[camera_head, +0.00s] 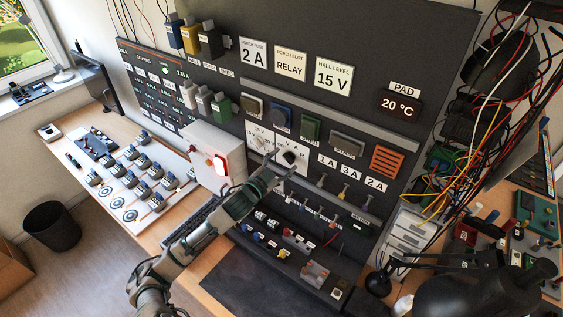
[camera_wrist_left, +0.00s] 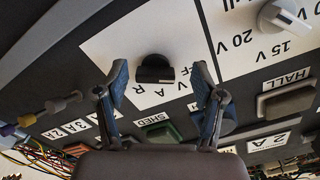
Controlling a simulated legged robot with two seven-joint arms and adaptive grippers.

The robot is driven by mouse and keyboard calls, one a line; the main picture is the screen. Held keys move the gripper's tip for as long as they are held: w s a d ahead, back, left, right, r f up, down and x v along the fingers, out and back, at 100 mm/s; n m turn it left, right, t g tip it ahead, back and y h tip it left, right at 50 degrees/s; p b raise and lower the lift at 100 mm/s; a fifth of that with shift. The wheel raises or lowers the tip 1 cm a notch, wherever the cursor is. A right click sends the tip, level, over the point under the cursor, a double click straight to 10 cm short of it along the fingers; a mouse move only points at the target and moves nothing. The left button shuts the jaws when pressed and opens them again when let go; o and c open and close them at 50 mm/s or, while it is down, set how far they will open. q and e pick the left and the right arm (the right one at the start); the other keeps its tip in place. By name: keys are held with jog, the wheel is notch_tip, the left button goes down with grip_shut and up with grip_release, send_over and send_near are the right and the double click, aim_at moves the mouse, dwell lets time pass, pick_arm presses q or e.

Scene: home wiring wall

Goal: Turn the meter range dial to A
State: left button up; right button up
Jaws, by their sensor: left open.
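The meter range dial (camera_head: 290,157) is a black knob on a white plate marked V, A, R and OFF, on the dark wall panel. In the left wrist view the dial (camera_wrist_left: 155,69) sits between the two fingers, which stand apart from it on either side. I cannot tell which mark its pointer faces. My left gripper (camera_head: 274,176) is open and empty, close in front of the panel at the dial. Its blue-padded fingertips also show in the left wrist view (camera_wrist_left: 160,80). My right gripper is not in view.
A white knob (camera_head: 262,143) with voltage marks is beside the dial; it also shows in the left wrist view (camera_wrist_left: 286,18). A white box with a red lit button (camera_head: 220,166) juts out at left. Colored buttons, including a green one (camera_head: 310,128), sit above. Loose wires hang at right.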

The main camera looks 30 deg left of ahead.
pick_arm(q)
jog(key=shift+d, duration=0.25)
jog(key=shift+d+r, duration=0.1)
jog(key=shift+d, duration=0.15)
jog(key=c, duration=0.3)
jog(key=shift+d, duration=0.1)
jog(key=c, duration=0.8)
jog(key=shift+c, duration=0.2)
jog(key=shift+a, duration=0.2)
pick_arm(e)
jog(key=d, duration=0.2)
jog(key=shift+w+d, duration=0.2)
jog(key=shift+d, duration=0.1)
